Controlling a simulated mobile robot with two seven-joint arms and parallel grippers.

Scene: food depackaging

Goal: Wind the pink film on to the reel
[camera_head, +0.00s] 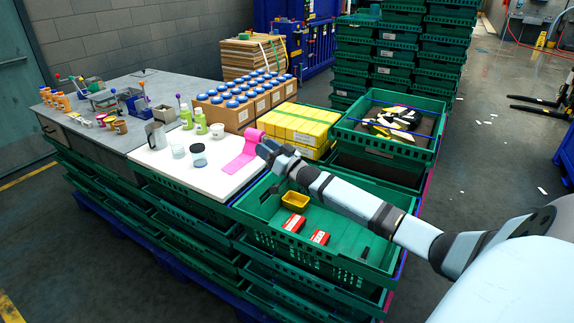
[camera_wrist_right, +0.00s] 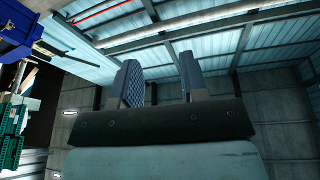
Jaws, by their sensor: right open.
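The pink film (camera_head: 240,161) lies as a flat strip on the white board (camera_head: 150,157). Its far end rises to a pink roll or reel (camera_head: 254,136) at the board's right edge. My right gripper (camera_head: 266,150) is right beside this pink roll, and the arm reaches in from the right. Whether the fingers touch the roll I cannot tell. In the right wrist view the two fingers of my right gripper (camera_wrist_right: 160,82) stand apart with nothing between them, and the camera faces the ceiling. My left gripper is not in view.
A green crate (camera_head: 262,229) with a yellow tray (camera_head: 295,201) and red boxes lies below my right arm. Yellow boxes (camera_head: 305,124) stand behind the gripper. Jars (camera_head: 198,155), a metal jug (camera_head: 156,136) and green bottles (camera_head: 200,121) stand on the board left of the film.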

